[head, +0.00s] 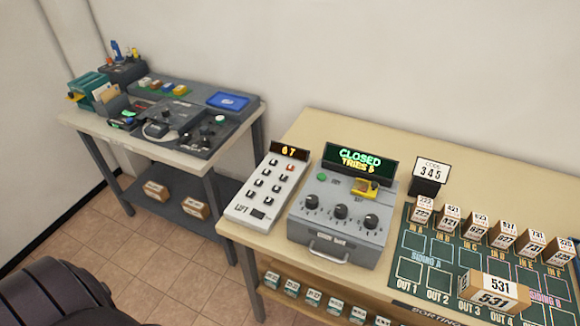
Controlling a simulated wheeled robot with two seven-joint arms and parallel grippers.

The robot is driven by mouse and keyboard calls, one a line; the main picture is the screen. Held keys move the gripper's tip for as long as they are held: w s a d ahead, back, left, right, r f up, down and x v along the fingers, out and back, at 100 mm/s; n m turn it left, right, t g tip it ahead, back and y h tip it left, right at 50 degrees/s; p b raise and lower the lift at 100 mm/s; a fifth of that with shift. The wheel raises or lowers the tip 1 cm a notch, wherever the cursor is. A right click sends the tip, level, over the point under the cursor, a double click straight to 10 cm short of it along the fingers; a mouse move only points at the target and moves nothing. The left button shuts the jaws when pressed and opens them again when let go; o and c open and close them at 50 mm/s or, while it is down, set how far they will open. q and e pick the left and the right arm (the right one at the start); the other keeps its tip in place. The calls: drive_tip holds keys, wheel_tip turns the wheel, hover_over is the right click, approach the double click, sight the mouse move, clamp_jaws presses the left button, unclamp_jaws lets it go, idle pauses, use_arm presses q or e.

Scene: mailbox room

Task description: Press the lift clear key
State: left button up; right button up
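The lift keypad (248,204) is a pale sloped panel marked LIFT at the left end of the right-hand table. Its display (289,151) reads 67 in amber. Several dark keys stand on its face, with one red key (291,167) near the top right. The key labels are too small to read, so I cannot tell which is the clear key. No gripper shows in the head view. A dark ribbed part at the lower left seems to be mine, well apart from the keypad.
A grey box (336,246) with knobs and a CLOSED, TRIES 5 sign (359,160) stands right of the keypad. A green sorting board (415,242) with numbered boxes lies farther right. A second table (90,122) holds other devices. Tiled floor lies between the tables.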

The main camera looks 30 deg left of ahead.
use_arm(q)
clamp_jaws()
idle(1.4)
